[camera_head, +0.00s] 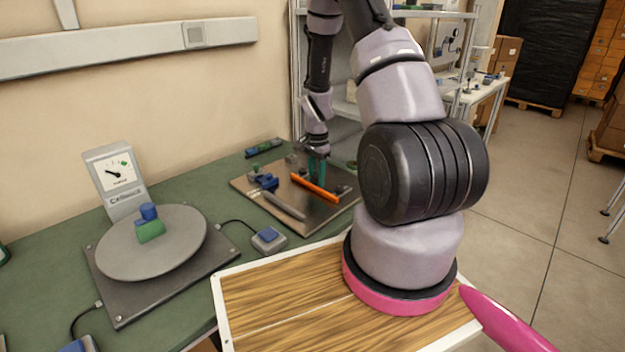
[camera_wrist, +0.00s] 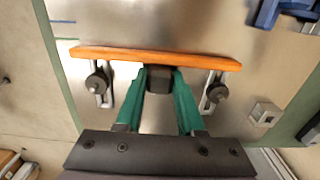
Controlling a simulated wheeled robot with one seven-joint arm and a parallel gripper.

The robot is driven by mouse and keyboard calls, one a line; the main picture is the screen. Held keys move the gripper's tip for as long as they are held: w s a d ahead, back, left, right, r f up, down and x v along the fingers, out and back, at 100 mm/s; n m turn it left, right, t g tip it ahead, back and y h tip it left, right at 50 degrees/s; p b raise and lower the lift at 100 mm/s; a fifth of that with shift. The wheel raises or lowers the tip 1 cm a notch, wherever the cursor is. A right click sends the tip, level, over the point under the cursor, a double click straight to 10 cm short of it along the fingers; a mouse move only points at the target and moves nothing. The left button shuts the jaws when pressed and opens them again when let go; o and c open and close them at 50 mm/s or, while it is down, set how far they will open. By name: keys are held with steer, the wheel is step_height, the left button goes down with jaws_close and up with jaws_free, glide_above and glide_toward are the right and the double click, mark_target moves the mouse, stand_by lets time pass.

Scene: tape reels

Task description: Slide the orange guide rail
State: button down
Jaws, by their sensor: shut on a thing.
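The orange guide rail (camera_head: 315,187) is a long straight bar on the metal plate at the back of the green bench. In the wrist view the rail (camera_wrist: 120,53) runs across the upper part, slightly tilted, with a slotted bracket and dark knob near each end. My gripper (camera_head: 317,180) reaches down to the rail from above. In the wrist view my gripper's green fingers (camera_wrist: 160,80) close around a dark block (camera_wrist: 159,78) at the middle of the rail, on its near side. The fingertips are partly hidden at the rail's edge.
The metal plate (camera_head: 245,186) also carries a blue part (camera_head: 264,181) and a grey bar (camera_head: 284,206) left of the rail. A small metal block (camera_wrist: 265,113) lies right of the rail in the wrist view. A round turntable (camera_head: 180,250) stands left on the bench.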

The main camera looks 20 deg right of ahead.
steer(key=c, duration=0.5)
jaws_free()
steer(key=shift+w+d, duration=0.1)
steer(key=shift+d, duration=0.1)
steer(key=shift+r, duration=0.15)
step_height(320, 180, up, 11)
steer(key=shift+f, duration=0.2)
steer(key=shift+r, duration=0.1)
step_height(320, 180, up, 10)
steer(key=n+t, duration=0.2)
glide_above(312, 185)
steer(key=s+a+r+n+t, duration=0.1)
steer(key=s+a+r+n, duration=0.2)
steer(key=r, duration=0.7)
steer(key=s+a+r+n+t, duration=0.1)
steer(key=s+r, duration=0.3)
steer(key=s, duration=0.2)
steer(key=s+a+r+n+t+y, duration=0.1)
steer(key=s+a+r+n, duration=0.1)
steer(key=s+r, duration=0.2)
steer(key=s+a+r+n+t+y, duration=0.1)
steer(key=s+r, duration=0.3)
steer(key=s, duration=0.4)
steer(key=shift+s+a+r+t, duration=0.15)
steer(key=shift+a+t, duration=0.45)
steer(key=shift+a, duration=0.1)
